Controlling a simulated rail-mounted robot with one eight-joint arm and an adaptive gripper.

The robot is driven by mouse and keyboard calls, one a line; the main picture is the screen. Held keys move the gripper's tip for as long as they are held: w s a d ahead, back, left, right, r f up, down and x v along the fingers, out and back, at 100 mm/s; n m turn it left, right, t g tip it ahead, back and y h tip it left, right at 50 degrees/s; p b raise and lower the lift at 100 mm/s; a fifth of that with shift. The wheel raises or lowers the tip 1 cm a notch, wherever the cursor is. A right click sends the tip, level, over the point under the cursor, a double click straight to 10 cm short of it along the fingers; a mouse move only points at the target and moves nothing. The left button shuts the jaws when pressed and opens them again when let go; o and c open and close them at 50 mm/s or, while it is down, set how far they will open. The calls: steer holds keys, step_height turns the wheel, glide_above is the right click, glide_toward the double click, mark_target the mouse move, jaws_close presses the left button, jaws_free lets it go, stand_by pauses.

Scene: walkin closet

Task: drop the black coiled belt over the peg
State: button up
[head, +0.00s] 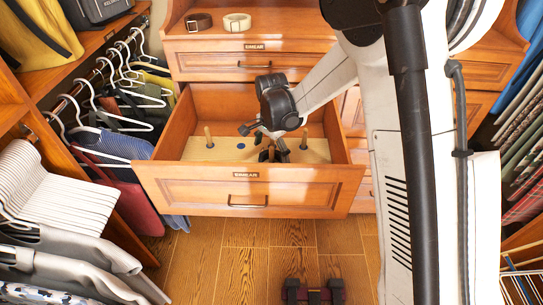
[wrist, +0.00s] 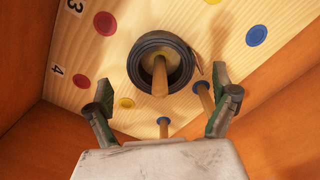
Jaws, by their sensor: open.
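The black coiled belt (wrist: 186,62) shows in the wrist view as a round coil at the light wooden board. A wooden peg (wrist: 159,80) rises through the middle of its opening, so the coil is around that peg. The coil appears to rest on or close to the board; the exact gap cannot be told. My gripper (wrist: 165,88) is open, its fingers spread to either side of the coil and apart from it. In the head view my gripper (head: 273,148) points down into the open drawer, and my arm hides most of the belt.
The open drawer (head: 178,184) has walls close around the board (head: 233,148). Other pegs stand at the left (head: 208,137) and right (head: 304,138) of the board. Coloured discs and numbers mark it. A brown belt (head: 198,22) and a cream belt (head: 237,22) lie on the dresser top.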

step_height(320, 180, up, 10)
steer(key=shift+f, duration=0.2)
stand_by(0.4)
steer(key=shift+s+d+r, duration=0.15)
steer(key=shift+d+r, duration=0.05)
steer(key=shift+r, duration=0.05)
steer(key=s+d+r+n+t, duration=0.2)
steer(key=s+d+r+n, duration=0.1)
steer(key=s+d+r, duration=0.5)
steer(key=s+d+r+n+t, duration=0.3)
steer(key=s+d+r, duration=0.3)
steer(key=s, duration=0.4)
steer(key=s+d+f+n+t, duration=0.1)
steer(key=s+d+n+t, duration=0.1)
steer(key=s, duration=0.7)
steer(key=shift+s+d+f+n, duration=0.3)
steer(key=shift+d+n, duration=0.5)
steer(key=shift+d, duration=0.3)
